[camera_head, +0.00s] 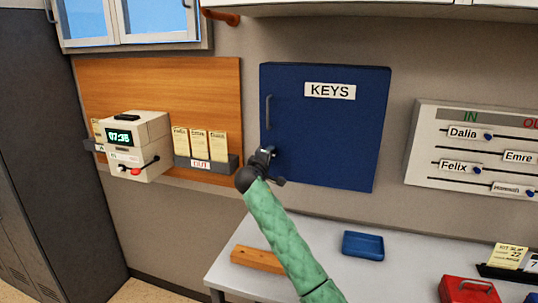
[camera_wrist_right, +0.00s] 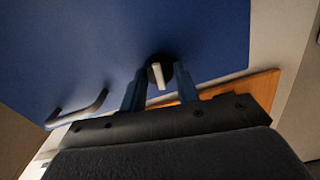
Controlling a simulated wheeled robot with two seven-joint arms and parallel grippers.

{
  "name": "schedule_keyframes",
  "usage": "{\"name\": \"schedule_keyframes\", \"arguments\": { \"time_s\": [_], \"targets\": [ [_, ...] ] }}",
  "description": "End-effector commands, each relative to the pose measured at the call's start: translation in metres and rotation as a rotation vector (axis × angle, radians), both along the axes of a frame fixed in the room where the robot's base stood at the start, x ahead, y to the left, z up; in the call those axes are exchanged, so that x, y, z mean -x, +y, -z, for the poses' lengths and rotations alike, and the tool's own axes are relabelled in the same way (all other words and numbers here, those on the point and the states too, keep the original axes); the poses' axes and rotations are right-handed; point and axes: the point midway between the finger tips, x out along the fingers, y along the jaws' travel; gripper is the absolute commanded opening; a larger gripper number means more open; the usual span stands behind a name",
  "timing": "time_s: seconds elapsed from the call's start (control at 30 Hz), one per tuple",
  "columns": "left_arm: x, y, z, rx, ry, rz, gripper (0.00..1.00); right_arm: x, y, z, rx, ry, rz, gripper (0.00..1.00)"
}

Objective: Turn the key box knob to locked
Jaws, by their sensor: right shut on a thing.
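The blue key box (camera_head: 328,130) hangs on the wall with a white KEYS label and a vertical handle (camera_head: 268,112) at its left edge. Its knob (camera_wrist_right: 156,68) shows in the right wrist view as a dark round disc with a pale bar pointing down the picture, slightly tilted. My right gripper (camera_head: 268,156), on the green-sleeved arm, is at the box's lower left and hides the knob in the head view. In the right wrist view its two fingers (camera_wrist_right: 159,84) stand either side of the knob, shut on it. No lock marking is readable. My left gripper is out of view.
A desk (camera_head: 330,270) below holds a wooden block (camera_head: 257,260), a blue tray (camera_head: 363,245) and a red item (camera_head: 468,290). A time clock (camera_head: 135,145) and card rack (camera_head: 207,162) are left, an IN/OUT board (camera_head: 480,150) right.

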Motion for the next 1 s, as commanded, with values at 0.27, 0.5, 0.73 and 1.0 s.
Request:
{"name": "schedule_keyframes", "arguments": {
  "time_s": [0.27,0.5,0.73,1.0],
  "targets": [
    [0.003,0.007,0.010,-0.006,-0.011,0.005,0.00,0.000,0.000,0.000,0.125,0.040,0.000,0.08],
    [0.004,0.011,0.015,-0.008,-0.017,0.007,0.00,0.000,0.000,0.000,0.167,0.054,0.000,0.08],
    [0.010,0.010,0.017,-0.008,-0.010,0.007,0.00,0.000,0.000,0.000,0.173,0.056,0.000,0.08],
    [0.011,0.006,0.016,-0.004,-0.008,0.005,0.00,0.000,0.000,0.000,0.172,0.056,0.001,0.49]
  ]
}}
